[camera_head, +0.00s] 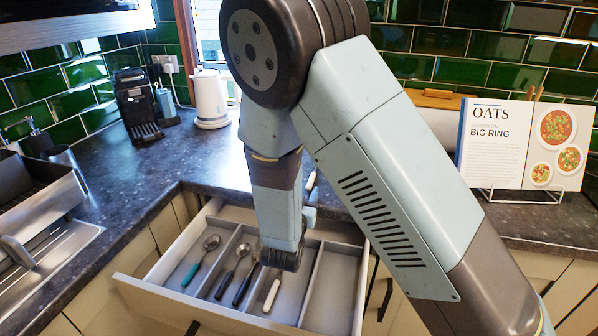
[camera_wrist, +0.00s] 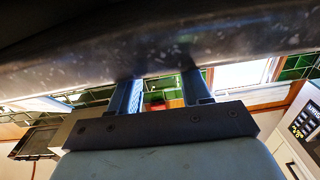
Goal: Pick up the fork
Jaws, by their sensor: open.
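No fork can be made out for certain. An open drawer (camera_head: 135,290) holds cutlery in separate compartments. A spoon with a teal handle (camera_head: 200,260) lies in the left one. A spoon with a dark handle (camera_head: 233,271) and another dark-handled piece (camera_head: 243,286), its head partly hidden, lie in the compartment to its right. A cream handle (camera_head: 271,296) shows just below my gripper (camera_head: 280,260); its other end is hidden. My gripper is over the drawer's middle. In the wrist view its two fingers (camera_wrist: 162,88) stand apart with nothing seen between them.
The dark countertop (camera_head: 120,170) borders the drawer behind and left. A white kettle (camera_head: 209,98) and coffee machine (camera_head: 137,105) stand at the back. A recipe book (camera_head: 500,150) stands at right. A drying rack (camera_head: 35,200) is at left. The drawer's right compartment (camera_head: 332,285) looks empty.

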